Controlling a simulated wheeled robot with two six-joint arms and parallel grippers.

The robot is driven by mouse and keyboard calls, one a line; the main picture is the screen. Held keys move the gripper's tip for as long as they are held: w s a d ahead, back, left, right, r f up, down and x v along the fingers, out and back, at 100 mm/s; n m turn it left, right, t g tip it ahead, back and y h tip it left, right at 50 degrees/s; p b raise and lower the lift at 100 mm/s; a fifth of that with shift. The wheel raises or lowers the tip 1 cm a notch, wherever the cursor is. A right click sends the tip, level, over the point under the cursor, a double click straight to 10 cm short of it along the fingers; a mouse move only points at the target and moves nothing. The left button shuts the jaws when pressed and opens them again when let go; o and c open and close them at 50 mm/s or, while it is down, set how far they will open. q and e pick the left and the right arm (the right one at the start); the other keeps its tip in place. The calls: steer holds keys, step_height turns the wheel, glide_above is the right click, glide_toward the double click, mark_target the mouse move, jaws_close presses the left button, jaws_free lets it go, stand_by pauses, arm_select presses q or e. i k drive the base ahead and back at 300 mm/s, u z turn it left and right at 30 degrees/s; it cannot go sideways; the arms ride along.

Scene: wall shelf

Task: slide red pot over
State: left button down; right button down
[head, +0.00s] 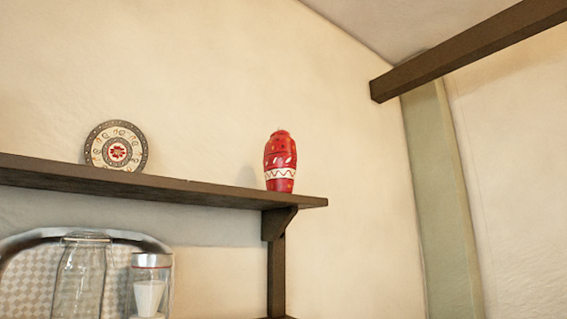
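The red pot (280,162) stands upright on the dark wooden wall shelf (200,193), close to the shelf's right end. It is a narrow red vase shape with a pale patterned band near its base. Neither of my grippers shows in the head view, and nothing touches the pot.
A round decorated plate (116,147) stands on the shelf to the left of the pot, with bare shelf between them. Below are a glass jar (82,280) and a smaller lidded jar (150,285). A dark beam (465,50) juts in at the upper right.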

mark_target(280, 162)
steer(key=z, duration=0.5)
steer(key=i, duration=0.4)
steer(key=z, duration=0.85)
steer(key=i, duration=1.15)
steer(key=u, duration=0.6)
